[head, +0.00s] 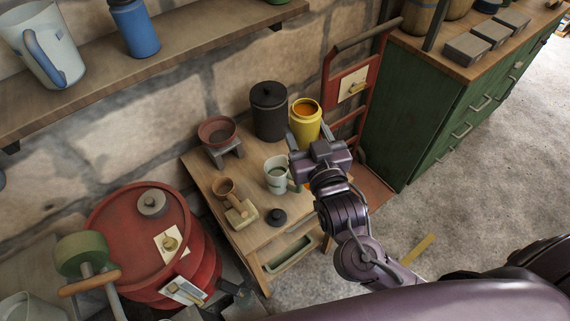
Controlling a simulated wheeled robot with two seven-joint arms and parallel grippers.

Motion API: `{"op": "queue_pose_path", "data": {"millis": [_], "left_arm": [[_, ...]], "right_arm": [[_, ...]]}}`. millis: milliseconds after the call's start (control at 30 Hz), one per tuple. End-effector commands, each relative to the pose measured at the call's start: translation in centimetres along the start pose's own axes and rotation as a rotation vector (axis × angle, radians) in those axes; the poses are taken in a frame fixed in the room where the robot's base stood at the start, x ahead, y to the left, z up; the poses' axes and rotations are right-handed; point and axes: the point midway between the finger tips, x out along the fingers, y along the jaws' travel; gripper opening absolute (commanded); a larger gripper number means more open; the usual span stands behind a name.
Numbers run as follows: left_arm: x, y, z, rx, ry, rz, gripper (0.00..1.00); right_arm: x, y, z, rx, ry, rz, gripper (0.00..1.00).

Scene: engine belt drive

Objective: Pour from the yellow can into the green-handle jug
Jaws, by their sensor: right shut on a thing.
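The yellow can (305,115) stands upright at the back right of the small wooden table, with an orange-brown inside showing at its open top. My right gripper (309,137) is shut on it from the front, one finger on each side. The gripper hides the can's lower part, so I cannot tell whether its base touches the table. The green-handle jug (275,171) is pale and stands upright to the left and in front of the can. Its green handle points right, close beside my gripper. My left gripper is not in view.
A dark lidded canister (269,110) stands just left of the can. A red hand truck (349,85) stands behind at right.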

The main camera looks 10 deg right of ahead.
Motion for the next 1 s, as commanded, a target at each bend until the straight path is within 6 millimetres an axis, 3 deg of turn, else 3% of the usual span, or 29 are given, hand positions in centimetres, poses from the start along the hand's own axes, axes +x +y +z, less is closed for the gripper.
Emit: {"op": "queue_pose_path", "data": {"millis": [600, 800, 1000], "left_arm": [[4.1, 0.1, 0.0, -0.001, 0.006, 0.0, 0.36], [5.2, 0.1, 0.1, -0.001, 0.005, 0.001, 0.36], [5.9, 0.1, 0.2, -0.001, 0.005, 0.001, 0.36]], "right_arm": [[5.3, 3.9, 12.0, -0.001, 0.0, 0.005, 0.0], [6.4, 5.4, 15.9, 0.0, 0.001, 0.003, 0.0], [7.1, 6.4, 18.6, 0.002, 0.002, 0.0, 0.0]]}}
